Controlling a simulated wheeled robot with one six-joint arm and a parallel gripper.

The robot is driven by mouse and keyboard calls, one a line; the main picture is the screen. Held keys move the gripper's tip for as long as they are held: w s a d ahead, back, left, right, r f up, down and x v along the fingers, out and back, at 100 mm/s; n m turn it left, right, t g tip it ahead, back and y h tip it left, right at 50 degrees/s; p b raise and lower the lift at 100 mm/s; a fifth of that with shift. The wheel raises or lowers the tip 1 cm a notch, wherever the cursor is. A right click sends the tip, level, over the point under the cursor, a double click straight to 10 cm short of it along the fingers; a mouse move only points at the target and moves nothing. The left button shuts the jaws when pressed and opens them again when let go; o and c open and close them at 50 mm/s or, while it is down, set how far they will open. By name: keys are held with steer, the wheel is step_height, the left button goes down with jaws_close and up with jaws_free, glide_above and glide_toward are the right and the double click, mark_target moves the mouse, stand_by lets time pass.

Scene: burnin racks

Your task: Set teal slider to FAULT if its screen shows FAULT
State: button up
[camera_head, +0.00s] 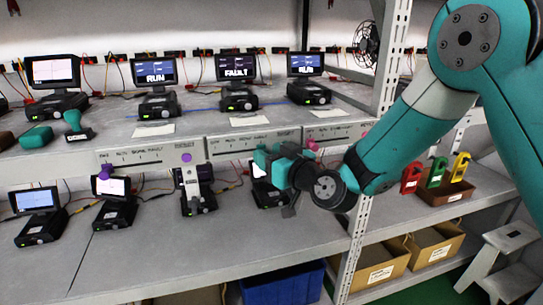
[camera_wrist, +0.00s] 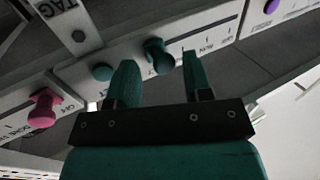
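In the wrist view a teal slider knob (camera_wrist: 156,55) stands out from a light grey labelled panel (camera_wrist: 80,75), between and just beyond my fingertips. My gripper (camera_wrist: 158,62) is open, with a gap visible on each side of the knob. In the head view my gripper (camera_head: 285,165) is at the shelf's front edge, by the right end of the middle panel (camera_head: 238,144), and hides the knob's position. Above that panel a screen (camera_head: 236,68) reads FAULT.
Neighbouring screens read RUN, at left (camera_head: 155,72) and right (camera_head: 306,64). A purple knob (camera_head: 187,157) is on the left panel, and a pink knob (camera_wrist: 43,108) is on the adjoining panel. The rack post (camera_head: 385,70) stands right of my gripper. Lower-shelf testers (camera_head: 115,212) sit below.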

steer(key=b+v, duration=1.5)
steer(key=v, duration=0.2)
steer(key=shift+d, duration=0.2)
steer(key=shift+s, duration=0.15)
